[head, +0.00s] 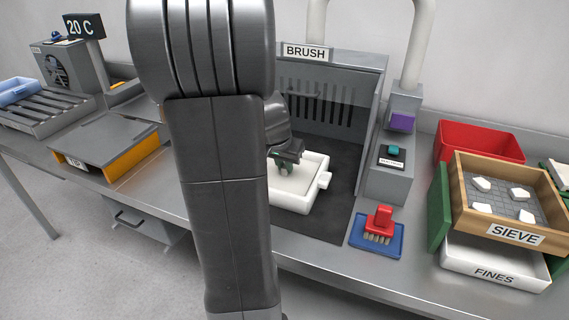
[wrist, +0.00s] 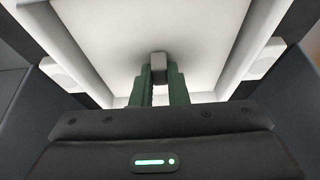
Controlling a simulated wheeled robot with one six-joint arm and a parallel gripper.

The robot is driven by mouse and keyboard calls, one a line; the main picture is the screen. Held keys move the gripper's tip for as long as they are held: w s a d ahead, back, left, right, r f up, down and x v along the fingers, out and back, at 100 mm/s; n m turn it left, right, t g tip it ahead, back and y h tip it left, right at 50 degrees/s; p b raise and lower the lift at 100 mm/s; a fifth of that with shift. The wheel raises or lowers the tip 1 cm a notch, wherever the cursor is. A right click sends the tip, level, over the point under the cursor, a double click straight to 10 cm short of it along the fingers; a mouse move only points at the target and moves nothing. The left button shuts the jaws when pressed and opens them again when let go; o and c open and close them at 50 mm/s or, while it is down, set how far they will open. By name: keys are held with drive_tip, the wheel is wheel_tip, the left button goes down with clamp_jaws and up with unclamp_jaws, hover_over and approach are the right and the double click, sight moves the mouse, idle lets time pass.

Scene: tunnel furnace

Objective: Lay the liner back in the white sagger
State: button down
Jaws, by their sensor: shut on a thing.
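The white sagger (head: 290,203) stands under the brush hood, a shallow square tray with side lugs. Its walls also frame the wrist view (wrist: 93,71). My gripper (head: 289,163) is low over the sagger, pointing down. In the wrist view its green fingers (wrist: 158,76) are shut on a small grey knob (wrist: 158,58). The knob is against a pale flat sheet, which I take as the liner (wrist: 150,25). The sheet lies within the outline of the sagger walls. I cannot tell whether it touches the floor, and its near part is hidden by my gripper.
A red brush (head: 381,220) sits on a blue tray (head: 375,236) right of the sagger. Further right are a red bin (head: 480,140), a wooden sieve (head: 500,233) with white pieces, and a fines tray (head: 493,265). The hood (head: 335,75) encloses the back. My arm hides the bench's middle.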

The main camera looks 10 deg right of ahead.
drive_tip(key=shift+f+b, duration=0.4)
drive_tip(key=shift+f, duration=0.25)
drive_tip(key=shift+f+b, duration=0.35)
drive_tip(key=shift+b, duration=0.05)
drive_tip(key=c, duration=1.3)
unclamp_jaws()
drive_tip(key=shift+c, duration=0.2)
drive_tip(key=p+v, duration=0.1)
drive_tip(key=v, duration=1.2)
drive_tip(key=shift+r+p, duration=0.3)
drive_tip(key=shift+r, duration=0.1)
drive_tip(key=shift+s, duration=0.1)
